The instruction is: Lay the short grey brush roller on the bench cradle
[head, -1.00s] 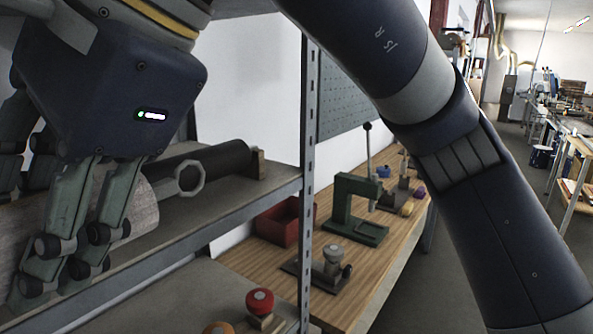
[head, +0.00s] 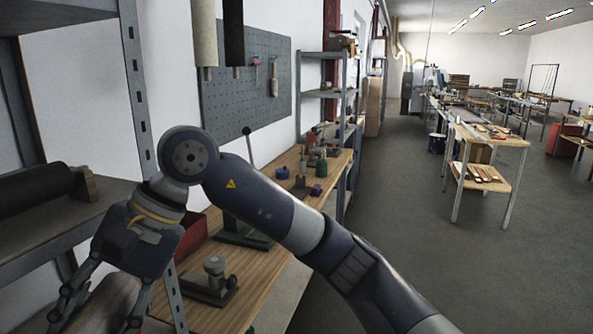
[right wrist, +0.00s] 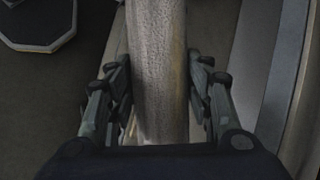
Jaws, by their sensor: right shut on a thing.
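My right gripper (head: 93,322) is at the lower left of the head view, with its fingers closed around a pale grey, rough-surfaced roller (head: 108,298). In the right wrist view the same roller (right wrist: 158,65) runs lengthwise between the two finger pairs (right wrist: 160,100). Its ends are hidden or cut off, so its length cannot be told. I cannot make out a cradle on the wooden bench (head: 255,280). My left gripper is not in view.
A dark roller (head: 35,190) with a wooden end block (head: 83,184) lies on the grey shelf at left. A shelf post (head: 140,100) stands near my right gripper. Open floor (head: 400,210) lies right.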

